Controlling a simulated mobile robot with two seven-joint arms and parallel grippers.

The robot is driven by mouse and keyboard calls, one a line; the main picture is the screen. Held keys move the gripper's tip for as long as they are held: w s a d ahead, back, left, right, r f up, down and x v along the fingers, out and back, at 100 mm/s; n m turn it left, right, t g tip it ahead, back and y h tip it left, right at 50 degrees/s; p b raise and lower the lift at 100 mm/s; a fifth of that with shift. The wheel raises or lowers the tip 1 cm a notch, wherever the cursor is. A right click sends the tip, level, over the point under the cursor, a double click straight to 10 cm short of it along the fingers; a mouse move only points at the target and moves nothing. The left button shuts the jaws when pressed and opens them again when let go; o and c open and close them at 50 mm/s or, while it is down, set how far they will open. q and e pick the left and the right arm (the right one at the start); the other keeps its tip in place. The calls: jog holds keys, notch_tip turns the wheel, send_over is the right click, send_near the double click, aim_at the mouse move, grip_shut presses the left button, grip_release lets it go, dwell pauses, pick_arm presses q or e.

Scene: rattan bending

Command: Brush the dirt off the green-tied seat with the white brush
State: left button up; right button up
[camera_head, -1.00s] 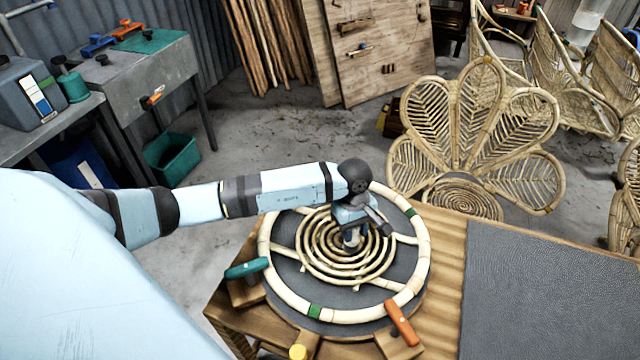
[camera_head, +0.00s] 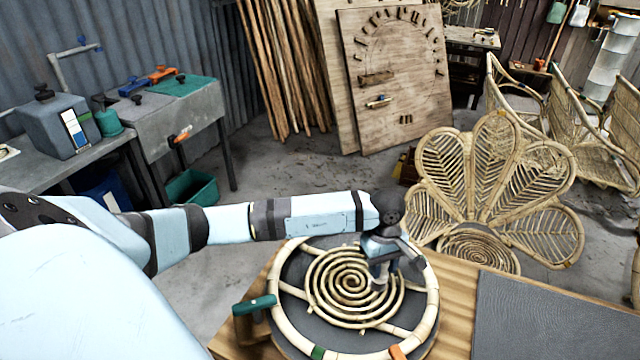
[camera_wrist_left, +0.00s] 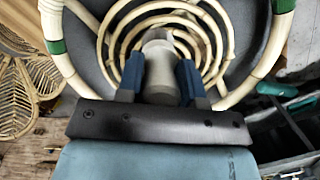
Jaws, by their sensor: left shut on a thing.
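The round rattan seat (camera_head: 284,328) lies on a dark round form on the wooden bench, a pale ring around a spiral coil with green ties (camera_head: 318,352). It also shows in the left wrist view (camera_wrist_left: 270,60). My left gripper (camera_head: 380,282) points down over the right part of the coil. Its blue fingers (camera_wrist_left: 160,85) are shut on the pale, whitish handle of the white brush (camera_wrist_left: 159,65). The brush's lower end is hidden, so I cannot tell whether it touches the coil. I cannot make out dirt on the seat. My right gripper is not in view.
A dark mat (camera_head: 550,315) covers the bench's right side. A petal-backed rattan chair (camera_head: 490,185) stands behind the bench.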

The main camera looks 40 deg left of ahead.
pick_arm(q)
jog(key=shift+r+p, duration=0.35)
jog(key=shift+r, duration=1.15)
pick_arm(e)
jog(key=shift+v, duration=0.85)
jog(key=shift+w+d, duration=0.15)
